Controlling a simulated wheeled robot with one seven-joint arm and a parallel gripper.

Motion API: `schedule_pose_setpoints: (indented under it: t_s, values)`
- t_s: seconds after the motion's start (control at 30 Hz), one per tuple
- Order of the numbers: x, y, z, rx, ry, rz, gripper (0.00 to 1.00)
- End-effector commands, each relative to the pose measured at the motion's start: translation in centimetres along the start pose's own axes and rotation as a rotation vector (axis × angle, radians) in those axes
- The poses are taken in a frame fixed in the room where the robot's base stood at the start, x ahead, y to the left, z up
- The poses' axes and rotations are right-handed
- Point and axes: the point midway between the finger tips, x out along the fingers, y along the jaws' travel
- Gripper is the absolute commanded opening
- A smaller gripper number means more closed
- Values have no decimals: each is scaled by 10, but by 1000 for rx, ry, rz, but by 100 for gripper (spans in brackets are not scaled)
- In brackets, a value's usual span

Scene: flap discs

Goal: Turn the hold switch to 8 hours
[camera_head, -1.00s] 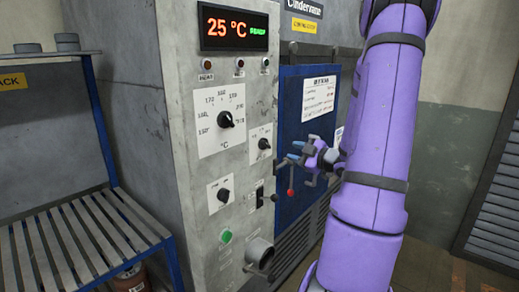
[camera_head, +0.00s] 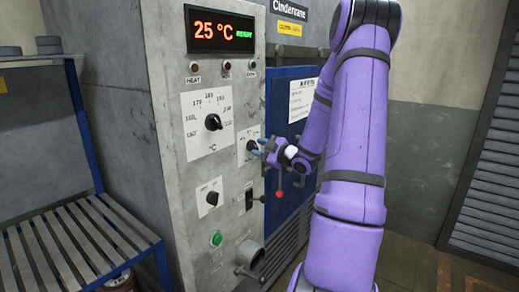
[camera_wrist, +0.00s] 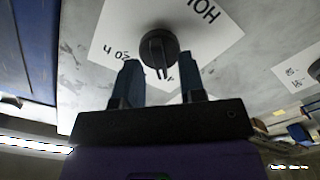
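The hold switch is a round black knob (camera_wrist: 158,47) on a white label plate (camera_wrist: 105,38) in the wrist view. In the head view the knob (camera_head: 252,144) sits on the grey panel, right of the larger temperature dial (camera_head: 213,122). My gripper (camera_wrist: 160,75) is open, with its two dark blue fingers apart and the knob's pointer seen between and just beyond the tips. In the head view my gripper (camera_head: 264,146) is close to the knob. I cannot tell whether the fingers touch it. The label's numbers are only partly readable.
The display (camera_head: 220,30) reads 25 °C. A slatted bench (camera_head: 75,245) stands at the left.

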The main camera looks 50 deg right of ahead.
Motion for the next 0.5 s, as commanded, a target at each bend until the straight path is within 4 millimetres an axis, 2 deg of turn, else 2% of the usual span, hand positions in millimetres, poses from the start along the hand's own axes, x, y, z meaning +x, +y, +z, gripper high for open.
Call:
schedule_pose_setpoints:
  t_s: [0.3, 0.33, 0.47, 0.5]
  values:
    - [3, 0, 0, 0, 0, 0, 37]
    - [3, 0, 0, 0, 0, 0, 33]
    - [3, 0, 0, 0, 0, 0, 3]
    - [3, 0, 0, 0, 0, 0, 0]
